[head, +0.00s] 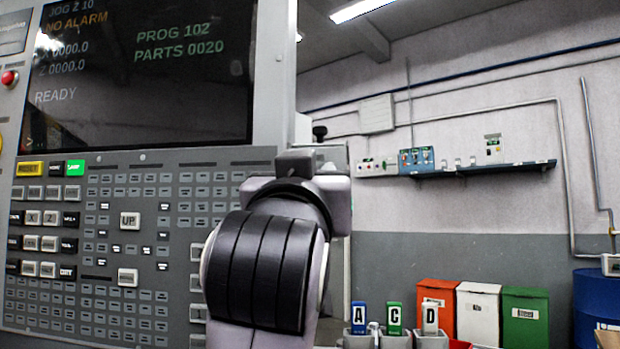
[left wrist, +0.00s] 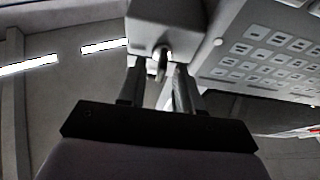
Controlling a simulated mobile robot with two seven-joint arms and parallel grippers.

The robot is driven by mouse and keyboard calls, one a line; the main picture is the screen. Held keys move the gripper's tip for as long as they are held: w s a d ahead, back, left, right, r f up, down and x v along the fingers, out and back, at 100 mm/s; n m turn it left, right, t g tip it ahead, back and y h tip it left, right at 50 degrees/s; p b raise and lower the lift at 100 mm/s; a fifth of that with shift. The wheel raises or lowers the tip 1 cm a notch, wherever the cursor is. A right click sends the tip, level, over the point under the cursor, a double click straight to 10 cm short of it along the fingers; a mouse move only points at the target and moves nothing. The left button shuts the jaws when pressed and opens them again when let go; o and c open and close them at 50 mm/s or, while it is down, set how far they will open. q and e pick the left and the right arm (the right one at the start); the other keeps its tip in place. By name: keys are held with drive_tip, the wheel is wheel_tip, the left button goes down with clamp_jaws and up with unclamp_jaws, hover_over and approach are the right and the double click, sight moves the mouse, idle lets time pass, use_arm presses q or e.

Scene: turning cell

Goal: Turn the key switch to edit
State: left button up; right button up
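In the left wrist view a grey box (left wrist: 165,22) hangs at the top, with a small bright metal key (left wrist: 160,66) sticking out of its near face. My left gripper (left wrist: 159,84) points at this box, with one finger on each side of the key. The fingers stand apart, with a visible gap; I see no clear contact with the key. The key's set position and any edit label cannot be read. In the head view my arm covers the panel's right edge and hides the key and fingertips. My right gripper is in neither view.
The control panel (head: 135,163) with several buttons fills the left of the head view, below a screen (head: 150,100) reading READY. A wall shelf (head: 480,170), coloured bins (head: 478,314), lettered holders (head: 394,318) and a blue drum (head: 597,295) stand farther back at right.

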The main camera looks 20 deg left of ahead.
use_arm(q)
clamp_jaws()
drive_tip(key=shift+m, duration=0.4)
drive_tip(key=m+g+h+p, duration=0.1)
drive_tip(key=m+h+p, duration=0.1)
drive_tip(key=m, duration=0.5)
drive_tip(key=m+g+h+p, duration=0.2)
drive_tip(key=m+h+p, duration=0.1)
drive_tip(key=m, duration=0.4)
drive_tip(key=m+g+h+p, duration=0.1)
drive_tip(key=m+h+p, duration=0.1)
drive_tip(key=m+p, duration=0.2)
drive_tip(key=shift+m+g+h, duration=0.3)
drive_tip(key=shift+m+h, duration=0.1)
drive_tip(key=shift+m, duration=1.3)
unclamp_jaws()
drive_tip(key=shift+f, duration=0.1)
